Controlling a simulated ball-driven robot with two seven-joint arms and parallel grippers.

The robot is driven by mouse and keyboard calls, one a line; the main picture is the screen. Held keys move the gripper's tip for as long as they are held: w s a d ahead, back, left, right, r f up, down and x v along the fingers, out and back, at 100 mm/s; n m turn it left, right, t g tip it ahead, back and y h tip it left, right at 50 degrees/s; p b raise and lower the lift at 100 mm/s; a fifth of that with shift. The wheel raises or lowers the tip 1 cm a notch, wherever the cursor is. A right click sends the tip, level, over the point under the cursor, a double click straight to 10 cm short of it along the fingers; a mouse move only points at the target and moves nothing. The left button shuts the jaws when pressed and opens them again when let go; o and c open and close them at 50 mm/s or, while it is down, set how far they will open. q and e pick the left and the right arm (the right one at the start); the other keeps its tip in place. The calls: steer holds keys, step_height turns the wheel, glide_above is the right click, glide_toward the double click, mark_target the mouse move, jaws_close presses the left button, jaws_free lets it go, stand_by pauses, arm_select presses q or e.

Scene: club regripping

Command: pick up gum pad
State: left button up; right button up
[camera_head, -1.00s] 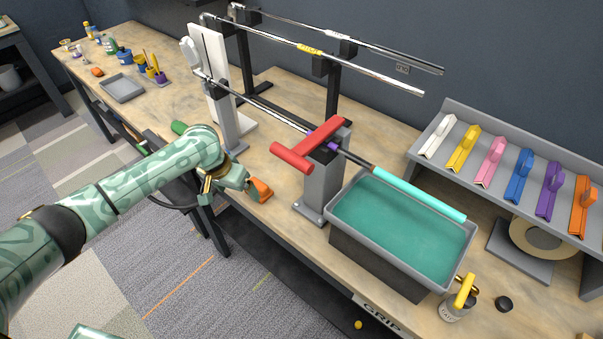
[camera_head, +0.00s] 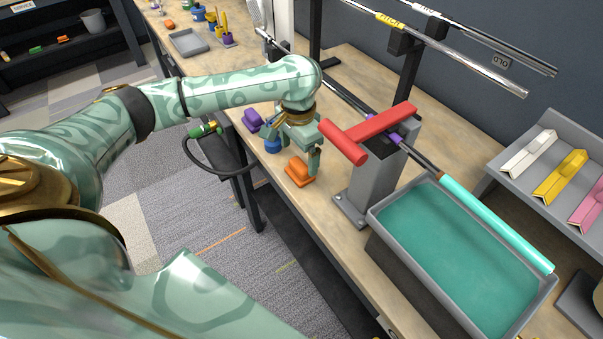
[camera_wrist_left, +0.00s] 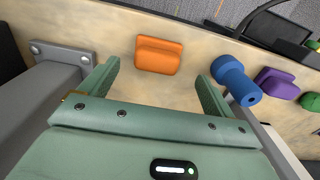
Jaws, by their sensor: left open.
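The orange pad (camera_head: 299,172), which I take to be the gum pad, lies on the near edge of the wooden bench, left of the grey clamp stand. It also shows in the left wrist view (camera_wrist_left: 158,55), just beyond and between the fingertips. My left gripper (camera_head: 301,150) is directly at the pad, its fingers open and pointing down at it. In the left wrist view the left gripper (camera_wrist_left: 155,82) is empty, with bare bench between its fingers. I cannot tell whether a finger touches the pad.
A blue piece (camera_head: 272,146) and a purple piece (camera_head: 252,120) lie close left of the orange pad. The grey clamp stand (camera_head: 372,180) with its red handle (camera_head: 376,128) is close on the right. A grey tub (camera_head: 378,213) of teal liquid stands farther right.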

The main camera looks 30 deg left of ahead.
mark_target(302, 163)
arm_select(q)
steer(key=f+b, duration=0.1)
steer(key=f, duration=0.1)
steer(key=f+b, duration=0.2)
steer(key=f, duration=0.1)
steer(key=shift+w+d+f, duration=0.2)
steer(key=shift+d+f, duration=0.1)
steer(key=shift+r, duration=0.2)
steer(key=c, duration=1.1)
steer(key=shift+o, duration=0.2)
steer(key=shift+r, duration=0.15)
